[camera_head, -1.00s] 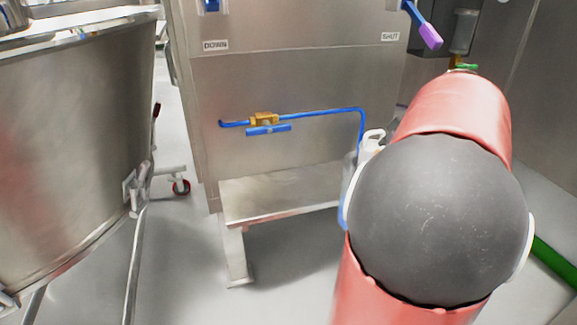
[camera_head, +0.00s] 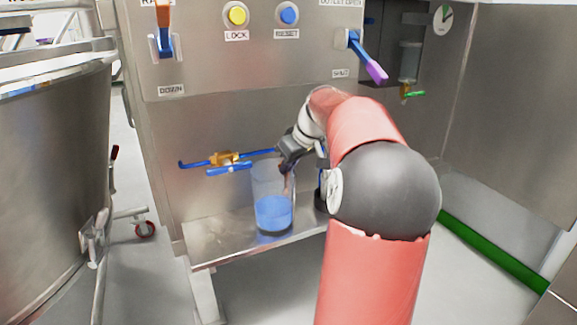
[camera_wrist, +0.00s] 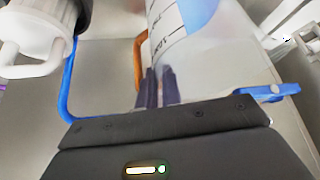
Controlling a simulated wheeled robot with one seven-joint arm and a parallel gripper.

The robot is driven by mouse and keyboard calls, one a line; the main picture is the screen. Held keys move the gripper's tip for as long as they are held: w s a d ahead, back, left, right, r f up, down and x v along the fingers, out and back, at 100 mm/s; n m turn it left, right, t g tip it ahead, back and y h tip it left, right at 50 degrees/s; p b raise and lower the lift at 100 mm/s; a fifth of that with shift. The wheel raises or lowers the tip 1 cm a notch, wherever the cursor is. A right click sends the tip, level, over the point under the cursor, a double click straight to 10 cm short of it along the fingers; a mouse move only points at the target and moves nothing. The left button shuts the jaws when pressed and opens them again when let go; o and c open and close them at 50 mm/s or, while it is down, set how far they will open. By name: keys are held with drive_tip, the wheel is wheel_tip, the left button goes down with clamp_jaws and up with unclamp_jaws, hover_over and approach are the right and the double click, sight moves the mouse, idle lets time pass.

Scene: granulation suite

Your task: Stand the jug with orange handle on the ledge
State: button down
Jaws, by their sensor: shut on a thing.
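The clear jug (camera_head: 272,185) has blue liquid in its lower part and stands upright over the steel ledge (camera_head: 215,246). I cannot tell whether its base touches the ledge. My gripper (camera_head: 287,165) is at the jug's upper right side. In the wrist view my gripper (camera_wrist: 157,88) has its two dark fingers close together at the orange handle (camera_wrist: 138,62), shut on it. The jug's printed wall (camera_wrist: 172,40) fills the top middle of that view. The handle is mostly hidden in the head view.
A blue pipe with a brass valve (camera_head: 224,158) runs on the panel just left of the jug. A lever with a purple end (camera_head: 376,71) juts out above right. A large steel vessel (camera_head: 55,170) stands at left. The ledge's left part is bare.

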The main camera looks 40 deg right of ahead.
drive_tip(key=shift+f, duration=0.25)
drive_tip(key=shift+f, duration=0.15)
drive_tip(key=c, duration=1.6)
unclamp_jaws()
